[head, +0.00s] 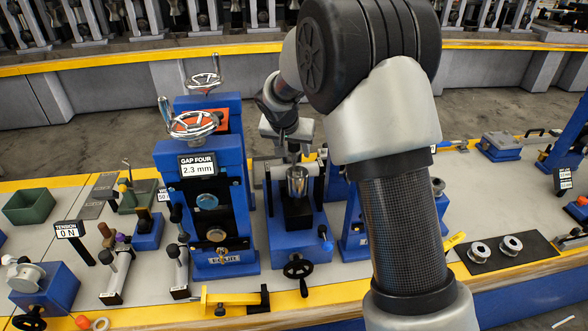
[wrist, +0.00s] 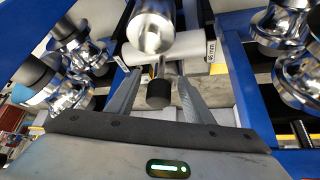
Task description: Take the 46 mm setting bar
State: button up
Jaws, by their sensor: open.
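In the wrist view a shiny silver cylinder (wrist: 150,32) lies ahead of my gripper, with a thin stem and a black knob (wrist: 159,94) pointing toward me. A white piece (wrist: 196,56) behind it carries a small tag that seems to read 46 mm; I cannot tell for sure which part the tag names. My gripper (wrist: 154,76) is open, its two fingers on either side of the stem and knob, with no clear contact. In the head view my gripper (head: 289,130) is over the blue stand, just above a silver cylinder (head: 297,181); its fingertips are hard to make out.
Shiny rollers (wrist: 282,28) and blue frames stand close on both sides in the wrist view. The blue GAP FOUR stand (head: 208,190), marked 2.3 mm, is just left of my gripper. A black plate (head: 507,254) with two silver rings lies at right.

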jog(key=shift+w+d+f, duration=0.1)
jog(key=shift+w+f, duration=0.15)
jog(key=shift+f, duration=0.1)
grip_shut()
jog(key=shift+r, duration=0.15)
